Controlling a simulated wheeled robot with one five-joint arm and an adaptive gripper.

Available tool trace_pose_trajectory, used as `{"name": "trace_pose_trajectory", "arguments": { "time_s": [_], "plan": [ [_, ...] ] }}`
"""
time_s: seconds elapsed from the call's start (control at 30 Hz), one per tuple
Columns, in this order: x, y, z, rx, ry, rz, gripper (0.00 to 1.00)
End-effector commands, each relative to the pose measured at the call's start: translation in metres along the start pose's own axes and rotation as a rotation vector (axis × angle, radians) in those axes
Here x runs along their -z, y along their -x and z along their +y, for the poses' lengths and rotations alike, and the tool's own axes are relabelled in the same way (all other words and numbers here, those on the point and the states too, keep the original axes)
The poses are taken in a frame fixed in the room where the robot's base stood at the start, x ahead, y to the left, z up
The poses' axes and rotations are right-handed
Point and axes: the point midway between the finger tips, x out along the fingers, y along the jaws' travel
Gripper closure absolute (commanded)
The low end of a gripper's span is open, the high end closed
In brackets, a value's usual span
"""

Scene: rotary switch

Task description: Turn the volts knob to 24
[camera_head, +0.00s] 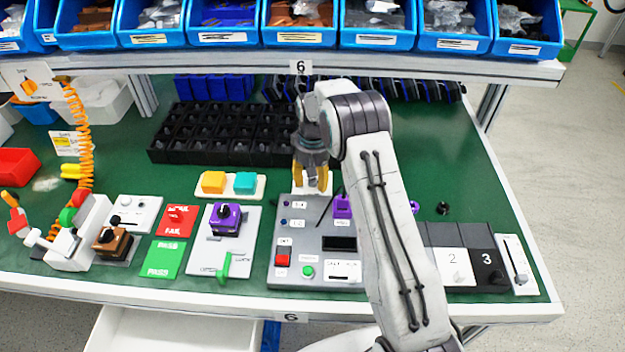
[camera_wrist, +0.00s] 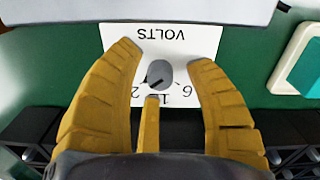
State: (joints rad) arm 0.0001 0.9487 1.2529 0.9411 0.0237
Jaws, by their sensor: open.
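The volts knob (camera_wrist: 160,73) is a small grey knob on a white card (camera_wrist: 181,45) marked VOLTS, upside down in the wrist view. A dark mark on the knob points to the lower left. Numbers beside it are partly hidden by my fingers; a 6 and parts of others show. My gripper (camera_wrist: 164,58) is open, its yellow fingers on either side of the knob, with a third finger below it. Whether any finger touches the knob I cannot tell. In the head view my gripper (camera_head: 311,180) hangs over the white card (camera_head: 312,187), hiding the knob.
A grey control panel (camera_head: 300,262) lies in front of the card. A black compartment tray (camera_head: 225,138) stands behind it. A white block with orange and teal buttons (camera_head: 230,192) lies to the left. A shelf with blue bins (camera_head: 300,35) overhangs the back.

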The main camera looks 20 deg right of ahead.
Motion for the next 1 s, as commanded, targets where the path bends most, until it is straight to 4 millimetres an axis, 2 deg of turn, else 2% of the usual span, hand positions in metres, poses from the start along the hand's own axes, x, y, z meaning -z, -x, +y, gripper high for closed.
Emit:
{"name": "trace_pose_trajectory", "arguments": {
  "time_s": [0.6, 0.8, 1.0],
  "plan": [
    [0.001, 0.093, 0.000, 0.000, 0.000, 0.003, 0.51],
    [0.001, 0.110, 0.000, 0.000, 0.000, 0.001, 0.51],
    [0.000, 0.116, 0.000, 0.000, 0.000, 0.000, 0.51]
  ]
}}
